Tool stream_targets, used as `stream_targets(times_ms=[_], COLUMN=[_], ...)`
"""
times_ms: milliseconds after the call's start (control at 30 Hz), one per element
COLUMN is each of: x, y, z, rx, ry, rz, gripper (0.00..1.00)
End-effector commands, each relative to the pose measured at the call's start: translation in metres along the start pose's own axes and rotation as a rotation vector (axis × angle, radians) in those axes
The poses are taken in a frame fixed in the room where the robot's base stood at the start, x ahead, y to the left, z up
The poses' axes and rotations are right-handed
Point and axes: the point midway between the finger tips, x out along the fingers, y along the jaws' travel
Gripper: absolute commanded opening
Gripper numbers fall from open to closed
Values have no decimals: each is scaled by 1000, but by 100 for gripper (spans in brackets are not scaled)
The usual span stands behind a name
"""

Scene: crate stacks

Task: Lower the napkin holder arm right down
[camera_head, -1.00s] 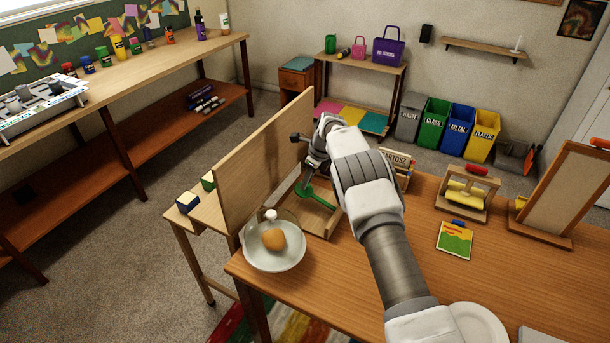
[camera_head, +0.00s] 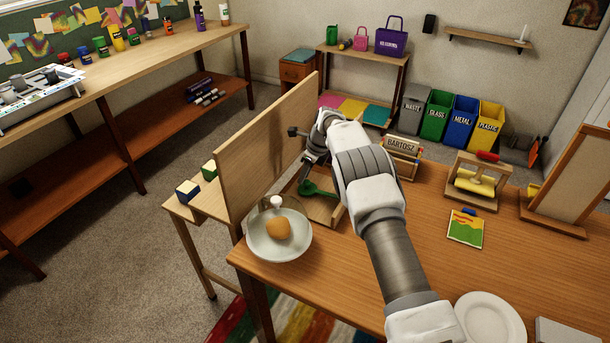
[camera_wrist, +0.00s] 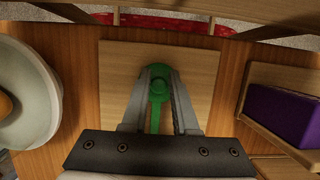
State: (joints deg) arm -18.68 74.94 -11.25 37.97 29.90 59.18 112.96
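A green arm with a rounded end (camera_head: 318,189) sits over a square wooden base (camera_head: 322,209) on the table, beside the upright wooden panel; I take this to be the napkin holder. In the wrist view the green arm (camera_wrist: 158,84) lies over the pale wooden base (camera_wrist: 112,75). My gripper (camera_head: 308,178) points down at it from above. Contact cannot be made out. My wrist hides part of the base in the head view.
A bowl with an orange-brown round thing (camera_head: 262,246) stands close to the left of the base. The wooden panel (camera_head: 265,150) rises behind it. A name holder (camera_head: 402,144), a roller stand (camera_head: 490,205) and a plate (camera_head: 505,312) stand right. The middle right table is mostly clear.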

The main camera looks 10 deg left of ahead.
Motion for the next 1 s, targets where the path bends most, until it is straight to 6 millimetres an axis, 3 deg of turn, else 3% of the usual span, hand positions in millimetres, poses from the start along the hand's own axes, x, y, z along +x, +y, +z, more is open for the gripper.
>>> stream_targets(times_ms=[33,133,167,567,767,1000], x=[0,1,1,-8,-42,-101], y=[0,0,0,0,-1,-1], z=[-1,-2,-2,-2,-2,-1], rx=[0,1,1,2,3,1], ry=[2,3,4,5,4,3], rz=[1,2,2,3,1,0], gripper=[38,56,58,58,58,58])
